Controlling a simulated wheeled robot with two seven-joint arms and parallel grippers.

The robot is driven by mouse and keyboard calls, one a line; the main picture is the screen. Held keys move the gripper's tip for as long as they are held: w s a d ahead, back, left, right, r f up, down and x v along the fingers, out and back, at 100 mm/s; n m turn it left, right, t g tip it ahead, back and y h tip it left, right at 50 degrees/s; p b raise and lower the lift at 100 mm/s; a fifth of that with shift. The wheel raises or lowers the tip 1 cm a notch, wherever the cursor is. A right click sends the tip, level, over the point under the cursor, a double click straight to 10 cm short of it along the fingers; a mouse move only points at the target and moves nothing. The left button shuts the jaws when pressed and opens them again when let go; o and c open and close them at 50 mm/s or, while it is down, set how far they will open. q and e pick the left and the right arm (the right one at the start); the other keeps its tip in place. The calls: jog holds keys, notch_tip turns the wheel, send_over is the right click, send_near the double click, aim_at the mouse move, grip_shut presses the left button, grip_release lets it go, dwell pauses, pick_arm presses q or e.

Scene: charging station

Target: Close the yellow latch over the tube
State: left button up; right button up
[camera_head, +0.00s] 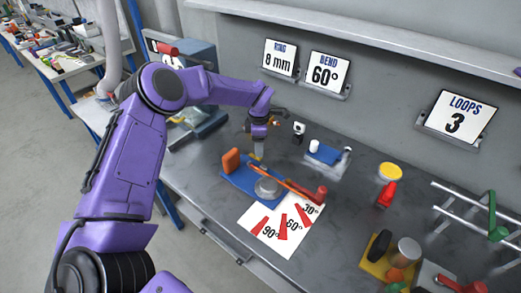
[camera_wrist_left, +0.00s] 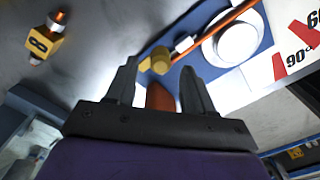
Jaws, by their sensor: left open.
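The blue bending fixture (camera_head: 236,181) lies on the bench with a grey round disc (camera_head: 268,187). The yellow latch (camera_wrist_left: 158,60) shows just beyond my left gripper's fingertips in the left wrist view. A copper-coloured tube (camera_wrist_left: 232,25) runs between it and the disc (camera_wrist_left: 232,42); whether the latch lies over the tube is unclear. My left gripper (camera_wrist_left: 158,72) is open, its fingers spread, with an orange block (camera_wrist_left: 160,97) showing between them. My right gripper is not in view.
An angle sheet (camera_head: 262,240) lies in front of the fixture, and a red-knobbed lever (camera_head: 320,194) reaches over it. A yellow block marked 8 (camera_wrist_left: 42,42) stands nearby. A blue pad (camera_head: 325,154) and a red-and-yellow item (camera_head: 387,192) stand to the right.

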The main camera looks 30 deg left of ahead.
pick_arm(q)
notch_tip(320, 180, down, 4)
jog(key=shift+r+p, duration=0.2)
jog(key=shift+p, duration=0.1)
jog(key=shift+f, duration=0.15)
grip_shut()
